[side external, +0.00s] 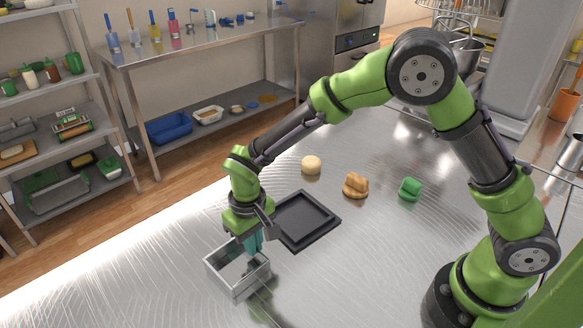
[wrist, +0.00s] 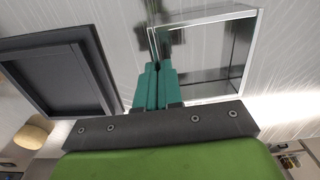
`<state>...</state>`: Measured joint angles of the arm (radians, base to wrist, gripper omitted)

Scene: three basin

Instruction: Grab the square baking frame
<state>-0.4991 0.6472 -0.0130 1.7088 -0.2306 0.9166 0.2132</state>
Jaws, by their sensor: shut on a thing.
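The square baking frame (side external: 232,281) is a shiny, thin-walled metal frame on the steel table in the side external view. It also shows in the wrist view (wrist: 240,56), at the upper right of the fingers. My gripper (side external: 254,244) points down at the frame's wall nearest the black tray, and its teal fingers are closed together on that wall. In the wrist view my gripper's fingers (wrist: 156,75) meet at the frame's near corner region and hide part of that wall. I cannot tell whether the frame is raised off the table.
A black square tray (side external: 333,221) lies close beside the frame. A pale round piece (side external: 311,165), a tan bread-like piece (side external: 355,185) and a green piece (side external: 410,189) sit farther back on the table (side external: 330,290). The table's front area is clear.

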